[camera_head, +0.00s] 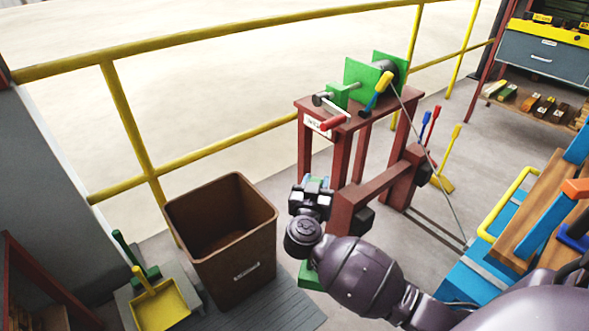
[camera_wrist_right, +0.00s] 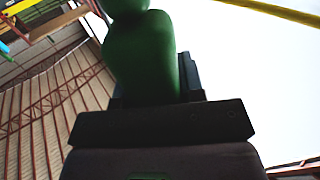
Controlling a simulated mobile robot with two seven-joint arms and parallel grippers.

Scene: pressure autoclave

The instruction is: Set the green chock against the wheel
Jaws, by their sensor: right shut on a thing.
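My right gripper (camera_head: 311,193) is at the near end of the red-brown stand, its arm coming in from the lower right. It is shut on a dark green rounded thing (camera_wrist_right: 146,55), which fills the middle of the right wrist view and looks like the green chock's grip. In the head view only bits of green show around the fingers. Another green piece (camera_head: 309,276) shows low beside my right forearm, partly hidden; I cannot tell what it belongs to. Dark round parts (camera_head: 365,219) sit at the stand's low beam; I cannot tell whether one is the wheel. My left gripper is out of view.
A brown bin (camera_head: 222,228) stands left of my gripper, with a yellow dustpan (camera_head: 160,306) beside it. The stand (camera_head: 341,160) carries a green winch (camera_head: 362,77), whose cable runs down toward a blue cart (camera_head: 476,278). A yellow railing (camera_head: 127,118) runs behind.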

